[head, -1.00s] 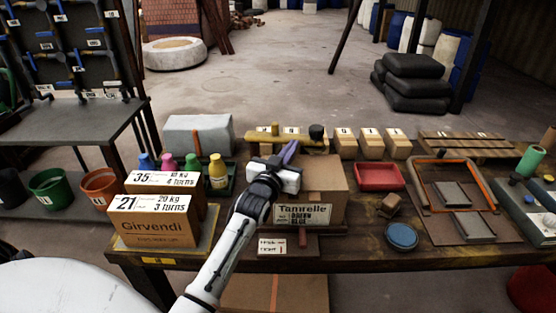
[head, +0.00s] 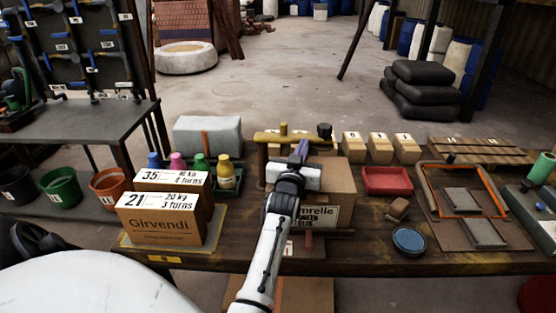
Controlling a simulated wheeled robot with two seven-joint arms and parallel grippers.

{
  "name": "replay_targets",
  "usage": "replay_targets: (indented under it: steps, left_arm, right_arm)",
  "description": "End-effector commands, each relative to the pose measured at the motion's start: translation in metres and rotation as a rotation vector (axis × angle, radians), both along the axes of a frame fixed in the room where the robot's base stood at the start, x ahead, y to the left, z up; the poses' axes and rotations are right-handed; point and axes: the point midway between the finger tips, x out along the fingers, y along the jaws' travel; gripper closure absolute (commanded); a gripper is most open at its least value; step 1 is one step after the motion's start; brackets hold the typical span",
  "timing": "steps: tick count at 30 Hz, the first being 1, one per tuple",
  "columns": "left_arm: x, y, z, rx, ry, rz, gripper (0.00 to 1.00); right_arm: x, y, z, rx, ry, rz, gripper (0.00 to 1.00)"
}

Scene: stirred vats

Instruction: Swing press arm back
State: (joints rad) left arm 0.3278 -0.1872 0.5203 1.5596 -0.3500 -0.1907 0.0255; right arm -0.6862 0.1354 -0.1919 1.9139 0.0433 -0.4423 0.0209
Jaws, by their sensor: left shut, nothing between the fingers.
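The press arm (head: 280,138) is a yellow bar lying left to right at the back of the workbench, with a dark knob (head: 325,131) at its right end. It runs above and behind a cardboard box labelled Tamrelle (head: 334,190). My left gripper (head: 300,148), with purple fingers, is shut and empty. In the picture its fingertips overlap the bar just left of the knob; I cannot tell whether they touch it. My left wrist and forearm hide part of the box and its label. My right gripper is not in view.
A red tray (head: 387,181), a blue disc (head: 409,240) and small numbered boxes (head: 380,147) are to the right.

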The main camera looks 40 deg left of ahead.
Motion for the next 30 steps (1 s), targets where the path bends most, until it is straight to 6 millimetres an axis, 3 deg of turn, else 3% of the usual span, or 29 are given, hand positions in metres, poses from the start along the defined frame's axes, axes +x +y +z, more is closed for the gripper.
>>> replay_targets:
  steps: [5, 12, 18, 30]
  left_arm:
    - [0.001, 0.003, 0.02, 0.014, -0.02, 0.003, 1.0]
    - [-0.001, 0.001, 0.069, 0.018, -0.027, 0.002, 1.0]
    - [-0.002, -0.001, 0.096, 0.012, -0.016, 0.001, 1.0]
    - [-0.004, -0.002, 0.105, 0.003, -0.006, 0.0, 1.0]
  right_arm:
    - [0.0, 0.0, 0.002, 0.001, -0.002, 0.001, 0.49]
    - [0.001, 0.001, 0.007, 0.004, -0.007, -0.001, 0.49]
    - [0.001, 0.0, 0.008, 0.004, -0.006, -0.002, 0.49]
    - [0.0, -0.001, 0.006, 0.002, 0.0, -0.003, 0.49]
